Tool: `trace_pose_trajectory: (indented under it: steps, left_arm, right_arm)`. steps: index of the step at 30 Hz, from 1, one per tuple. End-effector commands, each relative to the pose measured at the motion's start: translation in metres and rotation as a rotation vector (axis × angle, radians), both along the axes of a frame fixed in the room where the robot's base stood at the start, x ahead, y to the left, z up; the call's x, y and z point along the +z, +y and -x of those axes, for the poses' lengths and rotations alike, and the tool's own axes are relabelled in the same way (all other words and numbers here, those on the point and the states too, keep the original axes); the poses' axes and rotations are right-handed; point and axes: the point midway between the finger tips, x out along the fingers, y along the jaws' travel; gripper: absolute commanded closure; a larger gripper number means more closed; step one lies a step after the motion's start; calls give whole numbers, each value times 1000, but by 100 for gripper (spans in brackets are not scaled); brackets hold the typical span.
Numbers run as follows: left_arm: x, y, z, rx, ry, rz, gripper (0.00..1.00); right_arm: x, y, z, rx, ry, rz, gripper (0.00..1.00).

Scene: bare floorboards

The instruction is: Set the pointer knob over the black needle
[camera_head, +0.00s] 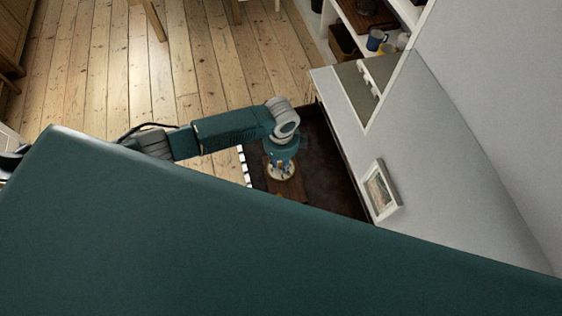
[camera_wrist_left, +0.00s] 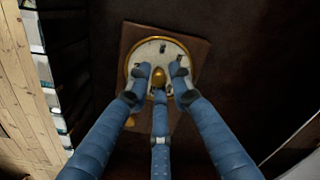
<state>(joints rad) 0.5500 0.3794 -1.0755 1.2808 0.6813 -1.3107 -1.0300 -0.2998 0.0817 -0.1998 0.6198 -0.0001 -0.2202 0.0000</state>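A round pale dial with a gold rim (camera_wrist_left: 134,56) is on a square brown wooden plate (camera_wrist_left: 196,48). It also shows small in the head view (camera_head: 270,176). A gold knob (camera_wrist_left: 158,76) stands at the dial's middle. A small dark mark (camera_wrist_left: 162,47) lies on the dial face above the knob; I cannot tell whether it is the black needle. My left gripper (camera_wrist_left: 161,78) points down over the dial, with three blue fingers around the knob. The two upper fingertips appear slightly apart from it. The lower finger hides part of the dial. My right gripper is not in view.
The plate is on a dark brown surface (camera_head: 318,160), with a row of white blocks (camera_head: 243,165) along its left edge. A grey-white unit (camera_head: 345,115) and a framed picture (camera_head: 381,191) are to the right. A shelf with mugs (camera_head: 376,40) is behind.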

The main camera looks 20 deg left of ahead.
Motion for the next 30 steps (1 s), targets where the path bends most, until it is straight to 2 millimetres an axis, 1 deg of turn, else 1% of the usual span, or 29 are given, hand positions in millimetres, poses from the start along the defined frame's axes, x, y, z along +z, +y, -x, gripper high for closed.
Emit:
trace_pose_trajectory:
  steps: [9,13,17,24,27,30]
  left_arm:
    - [0,0,1,0,2,0,66]
    - [7,0,0,0,1,0,66]
    - [28,0,0,-2,-2,0,66]
    - [81,0,0,-2,-3,1,66]
    - [98,0,0,-1,-2,0,66]
    - [110,0,0,1,-1,0,66]
  right_arm:
    - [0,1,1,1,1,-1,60]
    - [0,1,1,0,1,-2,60]
    - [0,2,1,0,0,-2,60]
    - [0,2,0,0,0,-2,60]
    - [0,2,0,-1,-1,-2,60]
    - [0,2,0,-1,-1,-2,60]
